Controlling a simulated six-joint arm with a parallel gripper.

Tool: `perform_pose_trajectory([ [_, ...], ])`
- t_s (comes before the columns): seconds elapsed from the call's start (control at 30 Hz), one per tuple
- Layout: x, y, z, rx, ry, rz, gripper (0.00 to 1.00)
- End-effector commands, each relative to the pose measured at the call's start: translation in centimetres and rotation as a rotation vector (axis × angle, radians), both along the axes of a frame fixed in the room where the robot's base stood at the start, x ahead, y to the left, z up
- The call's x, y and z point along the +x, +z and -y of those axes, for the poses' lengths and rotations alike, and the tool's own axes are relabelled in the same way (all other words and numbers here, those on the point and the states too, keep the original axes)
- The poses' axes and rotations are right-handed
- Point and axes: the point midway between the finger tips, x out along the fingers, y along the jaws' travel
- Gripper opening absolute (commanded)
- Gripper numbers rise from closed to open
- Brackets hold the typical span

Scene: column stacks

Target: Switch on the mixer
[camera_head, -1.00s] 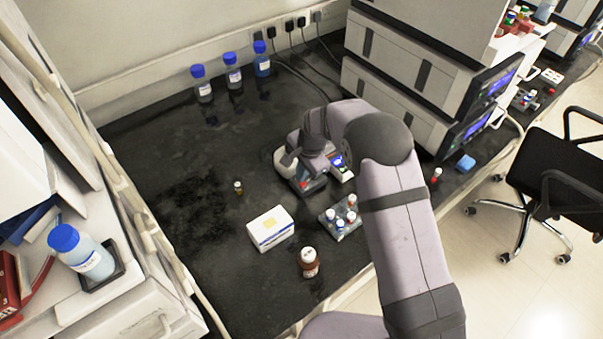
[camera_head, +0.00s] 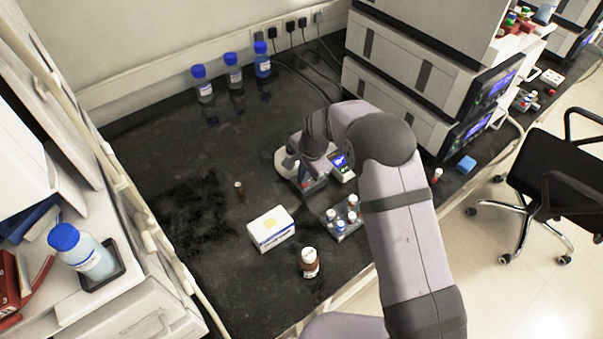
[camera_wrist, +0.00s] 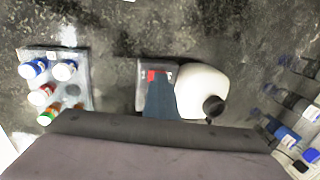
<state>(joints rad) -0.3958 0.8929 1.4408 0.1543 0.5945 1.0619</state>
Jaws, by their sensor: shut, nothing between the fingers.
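A vial rack (camera_head: 357,231), a white box (camera_head: 271,228) and a brown bottle (camera_head: 309,263) stand in front of the mixer. Blue-capped bottles (camera_head: 233,75) stand at the back. Stacked instruments (camera_head: 417,80) rise close on the right. The bench's left part is mostly clear.

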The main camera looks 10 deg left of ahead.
Motion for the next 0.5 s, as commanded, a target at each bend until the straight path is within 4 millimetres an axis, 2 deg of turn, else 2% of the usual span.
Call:
perform_pose_trajectory([
  [0.03,-0.7,-0.62,0.54,-0.01,0.001,-0.018,0.0],
  [0.1,-0.87,-0.66,0.68,-0.01,0.002,-0.02,0.0],
  [0.5,-0.86,-0.54,0.68,-0.008,0.0,-0.016,0.0],
])
